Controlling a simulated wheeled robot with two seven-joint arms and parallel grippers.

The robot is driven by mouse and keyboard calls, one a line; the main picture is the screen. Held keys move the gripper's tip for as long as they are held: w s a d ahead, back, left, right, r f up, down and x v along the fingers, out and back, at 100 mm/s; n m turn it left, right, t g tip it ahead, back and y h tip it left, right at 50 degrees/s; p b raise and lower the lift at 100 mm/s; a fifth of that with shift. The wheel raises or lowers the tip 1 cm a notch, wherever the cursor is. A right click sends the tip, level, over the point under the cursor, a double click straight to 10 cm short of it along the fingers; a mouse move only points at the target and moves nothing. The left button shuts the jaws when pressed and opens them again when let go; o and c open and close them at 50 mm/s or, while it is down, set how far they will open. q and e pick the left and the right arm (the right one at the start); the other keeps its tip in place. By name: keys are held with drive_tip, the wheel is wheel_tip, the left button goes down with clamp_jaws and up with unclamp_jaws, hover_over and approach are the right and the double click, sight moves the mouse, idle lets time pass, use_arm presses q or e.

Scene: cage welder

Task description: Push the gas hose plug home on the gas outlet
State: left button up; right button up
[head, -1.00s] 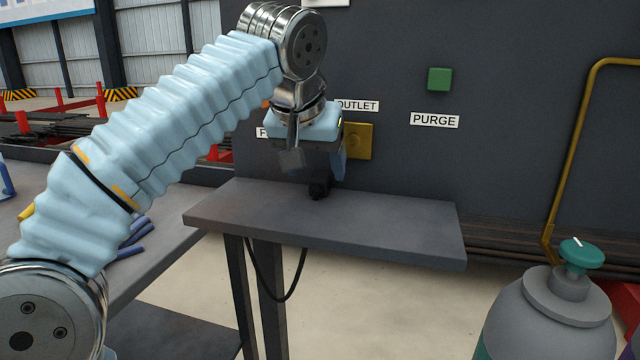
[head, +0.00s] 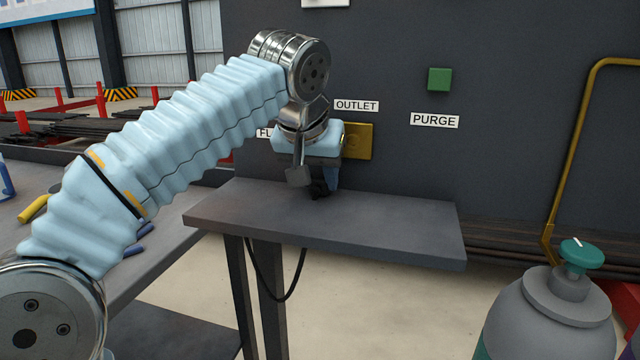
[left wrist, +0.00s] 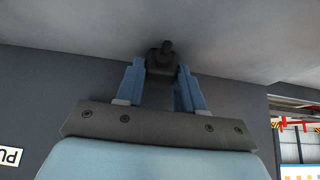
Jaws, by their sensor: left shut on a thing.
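My left gripper (head: 326,184) is over the grey shelf, in front of the dark wall. Its two blue fingers (left wrist: 160,88) are shut on the black gas hose plug (left wrist: 160,62), which shows between them in the left wrist view. In the head view the plug (head: 318,189) is a small dark shape low at the fingers, close to the shelf top and mostly covered. A brass-yellow plate (head: 358,141) sits on the wall under the OUTLET label (head: 356,105), just right of the gripper and partly hidden by it. Its socket cannot be made out. My right gripper is out of view.
The grey shelf (head: 400,222) is bare to the right of the gripper. A black hose (head: 285,298) hangs in a loop below it. A green button (head: 439,79) is above the PURGE label. A gas cylinder (head: 550,320) stands at the lower right, and a yellow pipe (head: 575,150) runs behind.

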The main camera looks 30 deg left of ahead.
sight(316, 185)
use_arm(q)
clamp_jaws()
drive_tip(key=shift+s+r, duration=0.2)
drive_tip(key=shift+r, duration=0.3)
drive_tip(key=r, duration=0.6)
drive_tip(key=shift+s+d, duration=0.15)
drive_tip(key=shift+s, duration=0.2)
drive_tip(key=s+d+b, duration=0.2)
drive_tip(key=s+d, duration=0.2)
drive_tip(key=s, duration=1.4)
drive_tip(key=shift+s+d, duration=0.15)
drive_tip(key=shift+s, duration=0.05)
